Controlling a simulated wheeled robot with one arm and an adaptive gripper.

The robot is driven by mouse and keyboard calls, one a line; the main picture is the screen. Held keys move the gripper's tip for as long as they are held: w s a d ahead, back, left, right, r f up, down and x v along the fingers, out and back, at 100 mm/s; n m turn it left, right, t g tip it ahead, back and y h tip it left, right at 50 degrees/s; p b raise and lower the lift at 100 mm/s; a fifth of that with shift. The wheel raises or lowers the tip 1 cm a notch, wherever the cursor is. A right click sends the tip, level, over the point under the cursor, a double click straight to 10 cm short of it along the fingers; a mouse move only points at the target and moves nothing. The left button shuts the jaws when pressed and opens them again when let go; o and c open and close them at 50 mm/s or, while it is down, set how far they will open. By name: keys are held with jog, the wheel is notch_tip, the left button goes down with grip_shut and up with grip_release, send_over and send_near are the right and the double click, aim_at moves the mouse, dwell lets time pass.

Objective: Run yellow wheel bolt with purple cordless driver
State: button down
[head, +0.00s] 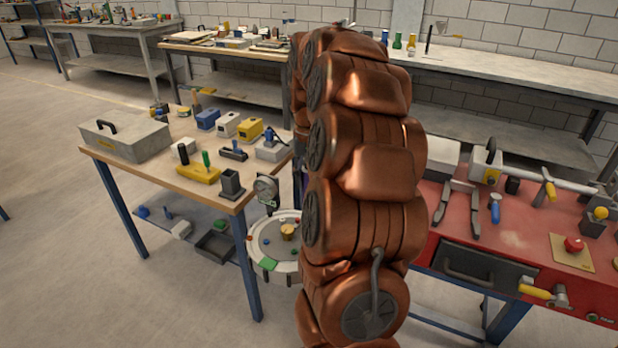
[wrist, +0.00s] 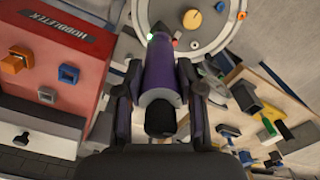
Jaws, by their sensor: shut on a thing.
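In the wrist view my gripper (wrist: 160,80) is shut on the purple cordless driver (wrist: 161,66), with a finger on each side of its body. The driver's far end has small green and red marks and lies over the near edge of a round grey wheel plate (wrist: 159,12). A yellow-orange round piece (wrist: 192,19) stands on the plate, beyond and right of the driver's tip, apart from it. I cannot tell whether it is the yellow wheel bolt. In the head view the wheel plate (head: 262,272) is partly hidden by my arm, and my gripper is hidden.
A wooden-topped bench (head: 150,172) with a grey toolbox (head: 126,140) and several tools stands left of the plate. A red bench (head: 500,262) with pliers, a torque bar and a red button stands right. Open floor lies at the front left.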

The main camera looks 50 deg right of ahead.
jog(key=shift+f+b, duration=0.5)
jog(key=shift+b, duration=0.05)
dwell(1.3)
